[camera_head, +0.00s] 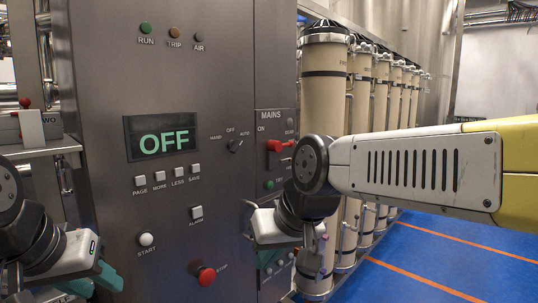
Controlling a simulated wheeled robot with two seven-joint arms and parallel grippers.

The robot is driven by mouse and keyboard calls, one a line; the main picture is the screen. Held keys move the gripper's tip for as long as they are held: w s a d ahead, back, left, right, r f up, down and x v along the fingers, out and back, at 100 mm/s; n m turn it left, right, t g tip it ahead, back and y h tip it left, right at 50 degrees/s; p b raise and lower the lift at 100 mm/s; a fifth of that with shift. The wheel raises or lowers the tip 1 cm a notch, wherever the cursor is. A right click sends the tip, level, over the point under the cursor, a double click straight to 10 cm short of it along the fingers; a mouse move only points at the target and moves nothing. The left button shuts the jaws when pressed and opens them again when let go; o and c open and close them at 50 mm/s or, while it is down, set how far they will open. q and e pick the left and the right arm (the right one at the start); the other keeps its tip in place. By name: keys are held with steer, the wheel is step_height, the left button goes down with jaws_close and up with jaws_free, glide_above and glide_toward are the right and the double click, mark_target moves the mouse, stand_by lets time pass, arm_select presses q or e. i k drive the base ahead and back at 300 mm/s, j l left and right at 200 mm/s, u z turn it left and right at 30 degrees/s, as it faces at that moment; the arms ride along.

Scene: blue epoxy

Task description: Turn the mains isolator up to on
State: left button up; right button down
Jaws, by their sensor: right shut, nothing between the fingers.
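The mains isolator (275,146) is a red handle on the narrow right-hand panel under the label MAINS. It lies roughly sideways, with ON marked above it at the left. A dark display (161,135) on the main panel reads OFF. My right gripper (268,259) is below the isolator, apart from it, shut and empty; its wrist and arm cover part of the panel's right side.
The main panel has a red stop knob (203,273), a white start button (147,239), small square buttons and a selector switch (235,146). Tall beige cylinders (324,90) stand to the right. A shelf (40,150) juts out at the left. Blue floor (430,260) is clear at the right.

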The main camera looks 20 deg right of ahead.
mark_target(275, 146)
steer(key=z, duration=0.8)
